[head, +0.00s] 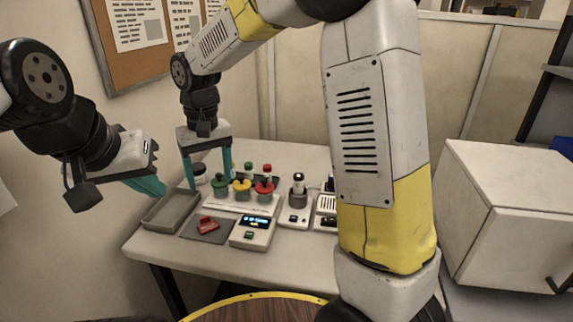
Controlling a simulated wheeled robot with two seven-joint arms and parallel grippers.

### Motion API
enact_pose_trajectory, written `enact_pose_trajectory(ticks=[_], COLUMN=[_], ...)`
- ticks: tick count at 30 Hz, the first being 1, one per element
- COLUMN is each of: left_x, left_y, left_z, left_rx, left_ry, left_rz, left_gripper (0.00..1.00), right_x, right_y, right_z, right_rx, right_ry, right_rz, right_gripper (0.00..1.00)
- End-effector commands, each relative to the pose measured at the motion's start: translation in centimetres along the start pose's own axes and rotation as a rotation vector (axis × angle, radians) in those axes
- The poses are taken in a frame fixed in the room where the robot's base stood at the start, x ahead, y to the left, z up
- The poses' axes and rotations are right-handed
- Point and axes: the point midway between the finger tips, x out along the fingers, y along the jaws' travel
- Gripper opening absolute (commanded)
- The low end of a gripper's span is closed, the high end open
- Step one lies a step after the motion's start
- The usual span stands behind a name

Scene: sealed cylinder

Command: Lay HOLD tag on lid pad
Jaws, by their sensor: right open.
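A small red object (208,224), possibly the HOLD tag, lies on a dark grey mat (218,237) at the front of the table; no lettering on it is readable. Several cylinders with coloured tops, including green (220,181), yellow (242,185) and red (264,187), stand on a white rack (228,203) behind it. I cannot tell which surface is the lid pad. My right gripper (209,181) is open, pointing down above the back left of the table, with nothing visible between its fingers. My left gripper (147,186) is off the table's left side; its fingers overlap, so its opening is unclear.
A grey tray (153,226) sits at the table's left edge. A device with a lit display (254,232) stands right of the mat, beside a small stand (294,217) holding a dark-topped vial (298,184). My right arm hides the table's right part. A white cabinet (505,215) is at right.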

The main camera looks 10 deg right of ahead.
Motion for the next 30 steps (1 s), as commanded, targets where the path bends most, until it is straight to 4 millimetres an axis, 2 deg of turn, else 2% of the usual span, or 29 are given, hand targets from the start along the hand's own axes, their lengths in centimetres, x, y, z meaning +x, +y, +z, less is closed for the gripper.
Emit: enact_pose_trajectory(ticks=[1,6,13,21,25,30], left_x=[0.0,0.0,0.0,0.0,0.0,0.0], left_y=[0.0,0.0,0.0,0.0,0.0,0.0], left_z=[0.0,0.0,0.0,0.0,0.0,0.0], left_rx=[0.0,0.0,0.0,0.0,0.0,0.0], left_ry=[0.0,0.0,0.0,0.0,0.0,0.0], left_rz=[0.0,0.0,0.0,0.0,0.0,0.0], left_gripper=[0.0,0.0,0.0,0.0,0.0,0.0], right_x=[-1.6,-5.5,-9.0,-10.4,-10.3,-10.1], right_y=[1.5,5.9,10.4,13.2,13.6,13.8], right_z=[0.9,4.9,11.3,18.7,20.9,22.1], right_rx=[0.019,0.082,0.166,0.257,0.285,0.298], right_ry=[0.031,0.132,0.275,0.442,0.497,0.527], right_rz=[-0.006,-0.03,-0.051,-0.058,-0.057,-0.055], right_gripper=[0.7,0.7,0.7,0.7,0.7,0.7])
